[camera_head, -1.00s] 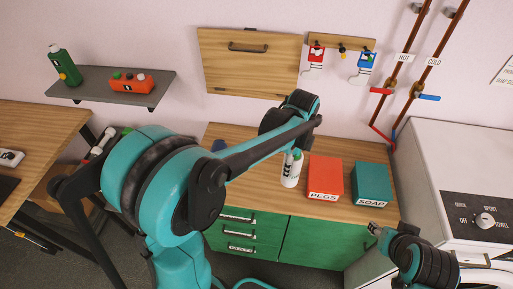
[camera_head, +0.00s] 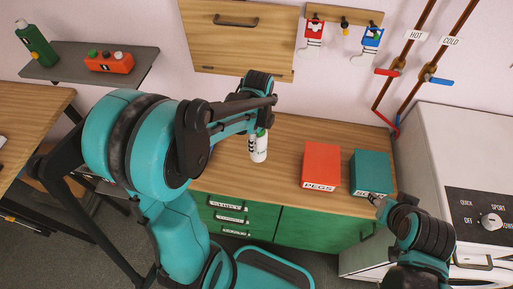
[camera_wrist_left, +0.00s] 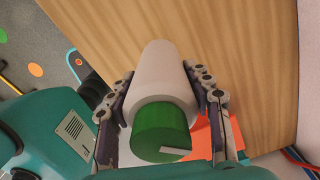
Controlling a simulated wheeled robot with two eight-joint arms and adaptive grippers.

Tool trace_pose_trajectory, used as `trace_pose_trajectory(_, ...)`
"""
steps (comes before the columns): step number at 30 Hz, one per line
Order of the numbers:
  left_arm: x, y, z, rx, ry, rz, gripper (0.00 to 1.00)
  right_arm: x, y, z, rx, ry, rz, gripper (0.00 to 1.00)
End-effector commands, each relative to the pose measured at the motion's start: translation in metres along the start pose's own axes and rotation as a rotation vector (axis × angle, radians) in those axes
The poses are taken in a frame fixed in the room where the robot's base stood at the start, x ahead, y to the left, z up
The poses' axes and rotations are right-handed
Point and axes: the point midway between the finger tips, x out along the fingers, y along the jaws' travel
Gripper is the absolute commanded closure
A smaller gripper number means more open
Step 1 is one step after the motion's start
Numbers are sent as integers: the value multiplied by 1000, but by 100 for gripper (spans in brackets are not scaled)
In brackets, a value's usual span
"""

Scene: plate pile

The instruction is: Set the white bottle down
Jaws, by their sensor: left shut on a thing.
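The white bottle (camera_head: 258,148) with a green cap is upright over the wooden counter top (camera_head: 225,178), left of the red box. My left gripper (camera_head: 261,127) is around its upper part, coming from above; the arm partly hides the jaws in the head view. In the left wrist view the jaws (camera_wrist_left: 165,115) are shut on the bottle (camera_wrist_left: 163,70) from both sides, with the green cap (camera_wrist_left: 160,132) nearest the camera. I cannot tell whether its base touches the counter. My right gripper (camera_head: 374,199) is low at the right, small and partly hidden by its arm.
A red PEGS box (camera_head: 321,163) and a teal SOAP box (camera_head: 371,171) stand on the counter to the right. A white machine (camera_head: 460,140) stands at far right. The counter between the bottle and the red box is clear. A grey wall shelf (camera_head: 75,68) is at upper left.

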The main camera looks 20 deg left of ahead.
Motion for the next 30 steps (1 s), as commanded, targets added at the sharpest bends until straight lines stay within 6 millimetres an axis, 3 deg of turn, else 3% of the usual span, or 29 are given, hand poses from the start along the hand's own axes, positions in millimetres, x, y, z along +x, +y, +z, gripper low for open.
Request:
trace_pose_trajectory(5,10,1,4,1,0,0,96,3,0,2,0,0,0,60)
trace_pose_trajectory(12,43,1,4,1,0,0,96,13,0,9,0,0,0,60)
trace_pose_trajectory(23,46,1,3,1,0,0,96,15,0,10,0,0,0,60)
trace_pose_trajectory(24,46,1,3,1,0,0,44,14,0,10,0,0,0,60)
trace_pose_trajectory(26,45,1,3,1,0,0,29,14,0,10,0,0,0,60)
trace_pose_trajectory(30,45,1,3,1,0,0,29,14,0,10,0,0,0,60)
